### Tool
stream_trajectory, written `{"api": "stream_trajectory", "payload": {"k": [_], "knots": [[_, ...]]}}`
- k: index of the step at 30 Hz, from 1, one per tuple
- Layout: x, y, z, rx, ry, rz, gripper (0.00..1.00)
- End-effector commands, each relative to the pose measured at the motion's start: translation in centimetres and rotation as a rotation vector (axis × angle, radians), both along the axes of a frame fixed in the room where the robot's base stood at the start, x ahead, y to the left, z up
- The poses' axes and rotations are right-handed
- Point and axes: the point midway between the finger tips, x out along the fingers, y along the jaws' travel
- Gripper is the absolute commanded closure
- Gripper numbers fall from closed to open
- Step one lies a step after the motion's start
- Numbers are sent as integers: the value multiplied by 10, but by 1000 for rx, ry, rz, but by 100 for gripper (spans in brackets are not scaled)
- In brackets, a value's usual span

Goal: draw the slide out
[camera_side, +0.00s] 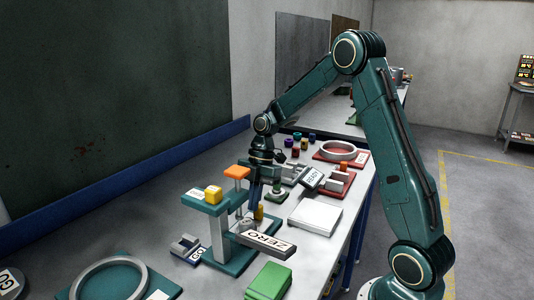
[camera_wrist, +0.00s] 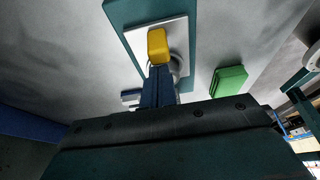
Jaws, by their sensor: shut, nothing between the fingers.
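A teal stand (camera_side: 218,235) with upright posts stands on the bench in the side view. I cannot tell for sure which part is the slide. My gripper (camera_side: 254,207) points down just right of the stand, its blue fingers together and empty. In the wrist view my shut fingers (camera_wrist: 160,72) overlap the pale plate (camera_wrist: 183,30), just below the yellow block (camera_wrist: 157,46). Contact cannot be judged.
A large ring (camera_side: 108,279) is front left. The far-left bench has bare room.

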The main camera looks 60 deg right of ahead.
Motion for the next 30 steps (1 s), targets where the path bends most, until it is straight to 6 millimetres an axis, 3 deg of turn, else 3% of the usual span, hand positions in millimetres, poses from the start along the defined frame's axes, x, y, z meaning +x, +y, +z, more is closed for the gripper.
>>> {"api": "stream_trajectory", "payload": {"k": [6, 10, 30], "knots": [[0, -43, 0, -1, -1, -7, 100], [0, -58, 0, -1, -1, -4, 100], [0, -67, 9, -6, -4, -12, 100]]}}
